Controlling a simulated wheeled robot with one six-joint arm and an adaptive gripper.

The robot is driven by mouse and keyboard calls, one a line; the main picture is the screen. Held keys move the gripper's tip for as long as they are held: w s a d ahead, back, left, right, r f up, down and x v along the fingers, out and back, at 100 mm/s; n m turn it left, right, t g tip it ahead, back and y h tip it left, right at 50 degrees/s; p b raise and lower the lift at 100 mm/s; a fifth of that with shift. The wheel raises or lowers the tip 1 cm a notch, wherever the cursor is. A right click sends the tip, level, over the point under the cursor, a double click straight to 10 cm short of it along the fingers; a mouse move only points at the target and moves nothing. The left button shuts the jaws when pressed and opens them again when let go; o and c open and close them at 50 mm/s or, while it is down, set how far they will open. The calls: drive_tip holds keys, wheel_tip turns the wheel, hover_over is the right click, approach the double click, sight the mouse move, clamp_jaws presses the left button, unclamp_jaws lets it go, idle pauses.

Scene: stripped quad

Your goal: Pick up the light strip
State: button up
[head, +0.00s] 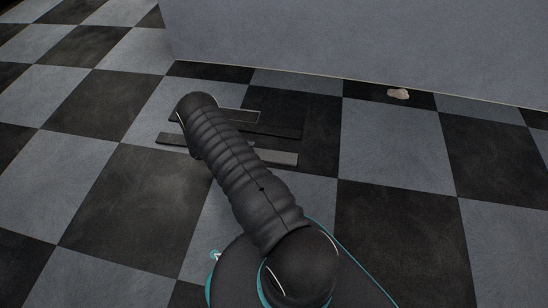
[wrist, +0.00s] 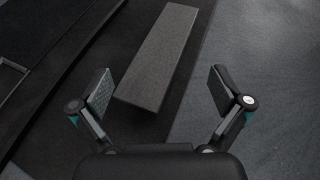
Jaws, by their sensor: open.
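The light strip, a flat grey bar (wrist: 162,52), lies on a dark floor tile in the wrist view. It runs from the top of the picture down and slightly left, its near end between my fingers. My gripper (wrist: 161,91) is open, one finger on each side of that end, with gaps on both sides and nothing held. I cannot tell its exact height above the strip. In the head view my arm hides the gripper. A greyish bar (head: 276,158) shows right of my arm there and may be the same strip.
Other dark flat strips lie close by: one with a pale edge (head: 239,115), one black (head: 275,130). A grey wall (head: 350,40) stands behind, with a small pale lump (head: 398,94) at its foot. Checkered floor is open at left and right.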

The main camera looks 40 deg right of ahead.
sight(273, 156)
drive_tip(key=shift+x, duration=3.75)
drive_tip(key=shift+a+f, duration=0.1)
drive_tip(key=shift+f, duration=0.1)
drive_tip(key=c, duration=1.7)
